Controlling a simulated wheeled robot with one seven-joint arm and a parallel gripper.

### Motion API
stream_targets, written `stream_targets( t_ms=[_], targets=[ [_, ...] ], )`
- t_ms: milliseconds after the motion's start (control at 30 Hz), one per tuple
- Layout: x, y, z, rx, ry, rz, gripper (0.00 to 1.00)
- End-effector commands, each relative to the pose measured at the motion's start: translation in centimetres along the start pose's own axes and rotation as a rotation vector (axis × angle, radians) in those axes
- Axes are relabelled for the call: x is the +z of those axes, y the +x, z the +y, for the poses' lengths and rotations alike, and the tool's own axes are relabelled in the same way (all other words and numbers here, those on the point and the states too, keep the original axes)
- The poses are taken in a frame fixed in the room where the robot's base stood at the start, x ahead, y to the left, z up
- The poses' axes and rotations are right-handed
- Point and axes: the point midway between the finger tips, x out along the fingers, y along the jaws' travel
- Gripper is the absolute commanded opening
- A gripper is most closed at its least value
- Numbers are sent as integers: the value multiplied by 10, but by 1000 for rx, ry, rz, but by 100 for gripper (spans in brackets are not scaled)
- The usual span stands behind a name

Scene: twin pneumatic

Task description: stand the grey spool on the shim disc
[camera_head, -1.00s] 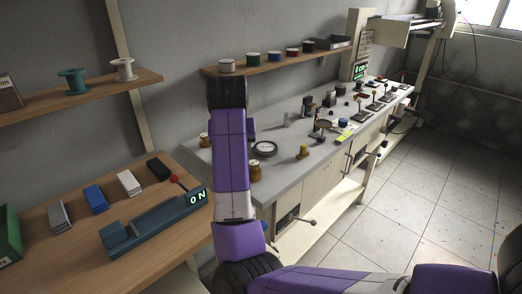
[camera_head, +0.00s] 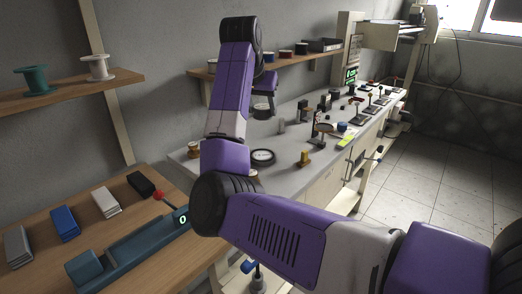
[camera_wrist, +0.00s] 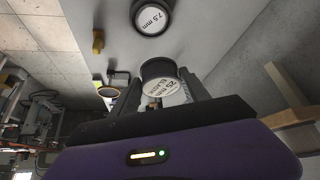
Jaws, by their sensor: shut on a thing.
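My gripper (camera_wrist: 163,98) is shut on a dark grey spool (camera_wrist: 157,70) with a white printed label on its end face. The spool also shows in the head view (camera_head: 262,112), held in the air above the bench. The shim disc (camera_head: 262,157) lies flat on the grey bench, a round plate with a black rim and pale face. In the wrist view the disc (camera_wrist: 151,17), marked 7.5 mm, is at the top, apart from the spool. Part of my gripper is hidden behind my arm in the head view.
A copper-coloured spool (camera_head: 193,151) stands at the bench's left end, and a small yellow-brown block (camera_head: 304,159) stands right of the disc. Fixtures with knobs line the bench farther right. A shelf (camera_head: 196,73) with several spools runs along the wall behind my arm.

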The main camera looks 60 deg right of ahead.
Motion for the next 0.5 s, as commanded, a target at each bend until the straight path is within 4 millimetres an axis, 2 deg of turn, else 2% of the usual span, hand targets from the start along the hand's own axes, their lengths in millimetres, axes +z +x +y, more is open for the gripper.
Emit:
stream_targets(
  t_ms=[33, 233, 367, 500],
  targets=[
    [9, 12, 0, 1, -3, -1, 7],
    [34, 52, 0, 0, -2, 0, 7],
    [45, 69, 0, 0, -2, 1, 7],
    [49, 76, -1, -1, -2, 1, 7]
  ],
)
